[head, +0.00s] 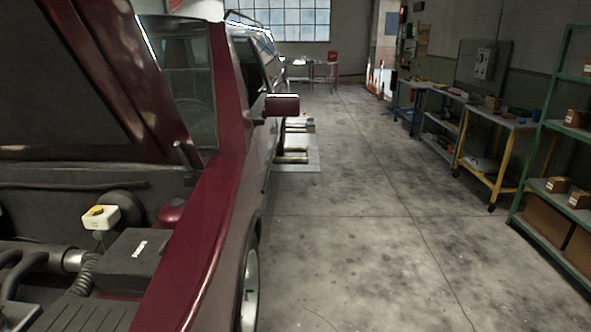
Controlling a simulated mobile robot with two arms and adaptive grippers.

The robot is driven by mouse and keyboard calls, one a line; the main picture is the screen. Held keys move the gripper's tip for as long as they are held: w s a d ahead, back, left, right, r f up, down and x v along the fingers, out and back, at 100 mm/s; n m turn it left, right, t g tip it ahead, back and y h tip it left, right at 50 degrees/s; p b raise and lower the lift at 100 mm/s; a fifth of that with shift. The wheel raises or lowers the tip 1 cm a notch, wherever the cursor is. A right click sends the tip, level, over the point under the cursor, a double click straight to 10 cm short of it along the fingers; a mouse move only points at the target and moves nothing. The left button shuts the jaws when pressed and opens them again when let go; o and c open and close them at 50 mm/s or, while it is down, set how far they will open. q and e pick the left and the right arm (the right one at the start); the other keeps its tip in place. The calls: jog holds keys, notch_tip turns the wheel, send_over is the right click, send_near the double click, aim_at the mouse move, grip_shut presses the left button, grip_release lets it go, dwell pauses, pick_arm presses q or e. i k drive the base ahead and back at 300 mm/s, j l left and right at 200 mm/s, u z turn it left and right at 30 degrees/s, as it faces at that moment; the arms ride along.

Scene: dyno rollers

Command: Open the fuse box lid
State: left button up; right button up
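A black box with a small white label on its lid (132,252) sits in the engine bay of a dark red vehicle, at the lower left of the head view. It looks like the fuse box, and its lid appears closed. The red fender (198,245) runs along its right side. Neither of my grippers shows in the head view.
The raised hood (75,75) overhangs the bay at upper left. Hoses and a pipe (45,262) lie left of the box. Clear concrete floor (350,215) extends right of the vehicle. Workbenches (495,155) and a green shelf (530,165) line the right wall.

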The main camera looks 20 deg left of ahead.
aim_at(132, 261)
jog(key=i+u, duration=0.2)
jog(key=u, duration=0.25)
jog(key=i+l+u, duration=0.15)
jog(key=u, duration=0.35)
jog(key=i+l+u, duration=0.15)
jog(key=u, duration=0.3)
jog(key=i+l+u, duration=0.1)
jog(key=l+u, duration=0.15)
jog(key=u, duration=0.25)
